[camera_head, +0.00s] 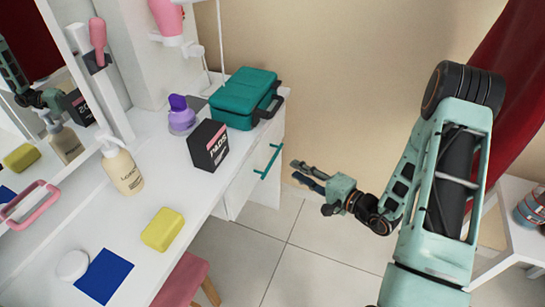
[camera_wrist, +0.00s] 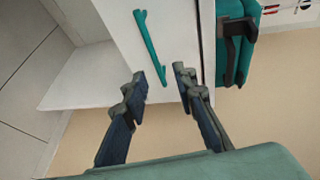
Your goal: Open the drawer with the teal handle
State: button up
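The teal handle (camera_head: 268,161) is a thin bar on the front of a white drawer (camera_head: 246,178) at the right end of the white vanity. In the wrist view the teal handle (camera_wrist: 150,45) runs slantwise on the white drawer front (camera_wrist: 178,30). My gripper (camera_head: 297,172) is just right of the handle in the head view, apart from it. In the wrist view my gripper (camera_wrist: 160,82) is open, with the handle's lower end in line with the gap between its fingers. Nothing is held. The drawer appears closed.
A teal case (camera_head: 243,95) sits on the vanity above the drawer, near the edge. A black box (camera_head: 208,146), a purple bottle (camera_head: 181,117), a pump bottle (camera_head: 122,168) and a yellow block (camera_head: 163,229) stand on the top. The floor (camera_head: 310,245) below my gripper is clear.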

aim_at(273, 159)
jog(key=x, duration=0.4)
jog(key=b+x, duration=0.1)
jog(key=x, duration=0.2)
jog(key=f+x, duration=0.1)
jog(key=x, duration=0.3)
jog(key=shift+w+a+f, duration=0.15)
jog(key=shift+a, duration=0.1)
jog(key=shift+c, duration=0.7)
grip_shut()
